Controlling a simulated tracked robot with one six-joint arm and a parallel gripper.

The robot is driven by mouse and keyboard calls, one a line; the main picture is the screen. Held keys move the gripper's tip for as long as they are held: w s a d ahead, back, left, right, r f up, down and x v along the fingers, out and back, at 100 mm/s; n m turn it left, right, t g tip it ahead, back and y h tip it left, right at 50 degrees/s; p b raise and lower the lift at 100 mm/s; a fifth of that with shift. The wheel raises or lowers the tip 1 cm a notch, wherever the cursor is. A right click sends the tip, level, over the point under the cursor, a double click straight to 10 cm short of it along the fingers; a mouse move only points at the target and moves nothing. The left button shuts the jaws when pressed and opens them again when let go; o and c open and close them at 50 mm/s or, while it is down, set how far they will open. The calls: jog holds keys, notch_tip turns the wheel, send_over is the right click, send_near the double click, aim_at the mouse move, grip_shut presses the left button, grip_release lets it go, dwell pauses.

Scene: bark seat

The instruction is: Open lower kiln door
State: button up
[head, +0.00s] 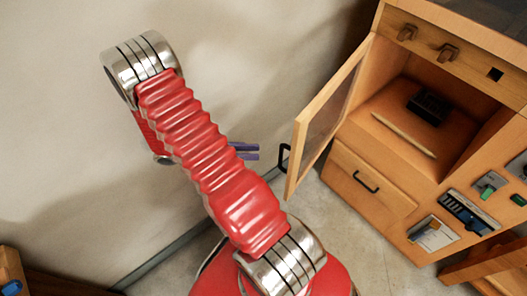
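The wooden cabinet (400,205), apparently the kiln, stands at the right. A hinged door with a glass pane (325,120) stands swung open at its left side, showing the compartment inside. A black handle (284,158) sits on this door's free edge. Below the compartment is a closed lower front panel (372,190) with its own black handle (366,182). My gripper (246,151) shows only as two purple fingers past the red arm, with a small gap between them. They point right towards the open door's handle, apart from it in the picture, and look empty. The rest of my gripper is hidden.
The compartment holds a dark block (428,107) and a pale stick (404,135). Small items (466,213) are fixed or lie on the cabinet's right part. A plain wall (60,120) stands behind my arm. A wooden piece with a blue item (10,288) is at lower left.

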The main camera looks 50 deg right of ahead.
jog(key=shift+v, duration=1.1)
jog(key=shift+r+y, duration=0.15)
jog(key=shift+y, duration=0.15)
jog(key=c, duration=0.5)
jog(key=shift+a+r+m+t, duration=0.35)
jog(key=shift+r+m+t, duration=0.05)
jog(key=shift+r, duration=0.05)
grip_shut()
jog(key=a+r+m+t+y, duration=0.6)
jog(key=a+r+t+y, duration=0.3)
jog(key=a+r+t, duration=1)
notch_tip(320, 180, up, 3)
jog(key=a, duration=0.2)
jog(key=shift+s+a+t+y, duration=0.2)
jog(key=shift+a+t+y, duration=0.1)
jog(key=shift+a+y, duration=0.1)
jog(key=shift+d+r, duration=0.1)
